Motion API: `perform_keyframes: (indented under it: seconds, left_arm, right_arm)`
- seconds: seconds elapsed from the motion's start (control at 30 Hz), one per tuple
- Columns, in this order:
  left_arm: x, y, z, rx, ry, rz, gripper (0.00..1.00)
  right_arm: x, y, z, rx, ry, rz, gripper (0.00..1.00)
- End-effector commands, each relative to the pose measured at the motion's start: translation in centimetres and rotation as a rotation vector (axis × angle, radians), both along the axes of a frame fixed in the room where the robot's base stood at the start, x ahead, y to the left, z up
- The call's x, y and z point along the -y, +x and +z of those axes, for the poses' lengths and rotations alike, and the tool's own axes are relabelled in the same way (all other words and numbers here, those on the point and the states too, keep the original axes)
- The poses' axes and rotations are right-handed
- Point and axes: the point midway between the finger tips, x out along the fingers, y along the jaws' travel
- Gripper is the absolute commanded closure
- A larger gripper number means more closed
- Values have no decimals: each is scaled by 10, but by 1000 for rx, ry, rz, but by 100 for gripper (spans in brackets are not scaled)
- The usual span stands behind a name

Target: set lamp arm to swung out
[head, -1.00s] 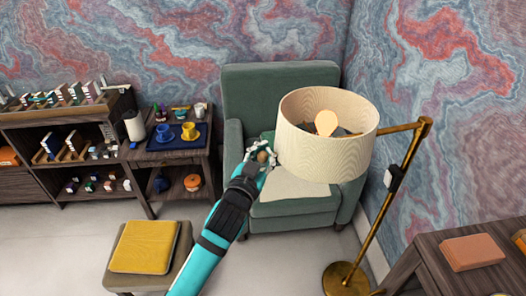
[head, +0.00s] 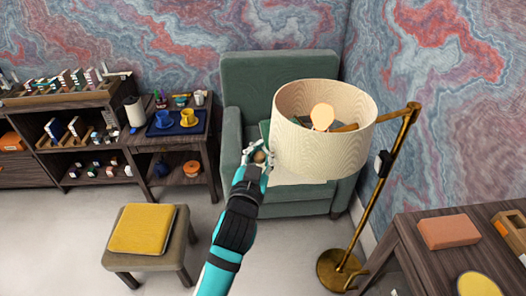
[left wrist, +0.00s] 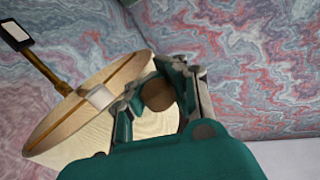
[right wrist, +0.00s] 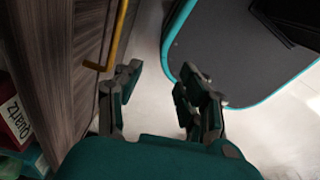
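The brass floor lamp stands right of the armchair, its arm (head: 391,116) running left from the post top to a cream drum shade (head: 318,145) over the seat. The shade also shows in the left wrist view (left wrist: 85,115). A round brown knob (head: 260,156) is at the shade's left side. My left gripper (head: 258,152) has its fingers on either side of this knob; in the left wrist view the knob (left wrist: 157,95) sits between the pads, but firm contact is unclear. My right gripper (right wrist: 158,85) is open and empty, low beside dark wood furniture.
A green armchair (head: 275,85) stands behind the shade. A stool with a yellow cushion (head: 143,229) is left of my left arm. A dark desk (head: 410,245) stands at right, close to the lamp base (head: 335,272). Shelves (head: 60,135) line the left wall.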

Motion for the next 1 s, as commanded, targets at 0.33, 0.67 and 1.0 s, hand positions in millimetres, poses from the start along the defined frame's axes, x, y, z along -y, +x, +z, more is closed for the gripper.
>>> perform_keyframes:
  seconds: [0.33,0.67,1.0]
  left_arm:
    - [-5,1,-2,-4,4,10,68]
    - [-3,1,-1,-1,0,5,64]
    - [-6,-19,-1,-2,-1,5,64]
  right_arm:
    - [1,0,0,0,-1,1,60]
    - [4,0,0,0,-4,3,60]
    - [6,-1,0,-3,-7,3,60]
